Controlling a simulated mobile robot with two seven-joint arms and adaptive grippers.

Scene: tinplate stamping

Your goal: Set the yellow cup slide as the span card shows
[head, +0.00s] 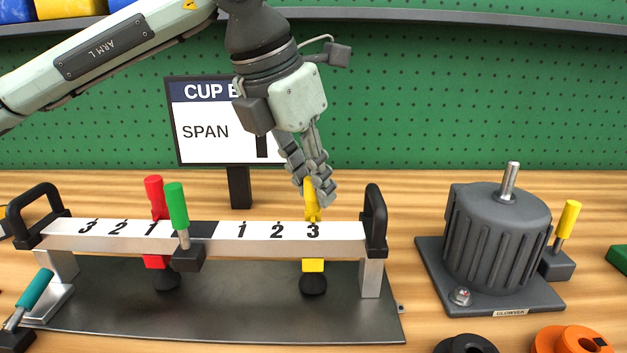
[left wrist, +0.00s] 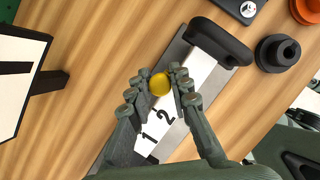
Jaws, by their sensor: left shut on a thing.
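The yellow cup slide (head: 313,265) sits on the white numbered rail (head: 345,230), at the 3 of the right-hand scale, with its dark cup below. My left gripper (head: 318,192) is shut on the slide's upright yellow handle; the handle's round top (left wrist: 159,84) shows between the fingers (left wrist: 160,88) in the left wrist view. The span card (head: 205,150) stands behind the rail and reads SPAN; its figure is mostly hidden by my left gripper, with only a dark vertical stroke showing. The red slide (head: 154,190) is at the left-hand 1. My right gripper is not in view.
A green-handled clamp (head: 177,210) stands near the rail's middle. Black end handles (head: 376,220) rise at both rail ends. A teal-handled clamp (head: 35,290) is at the lower left. A grey motor (head: 497,235) with a yellow-handled block (head: 568,220) stands right.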

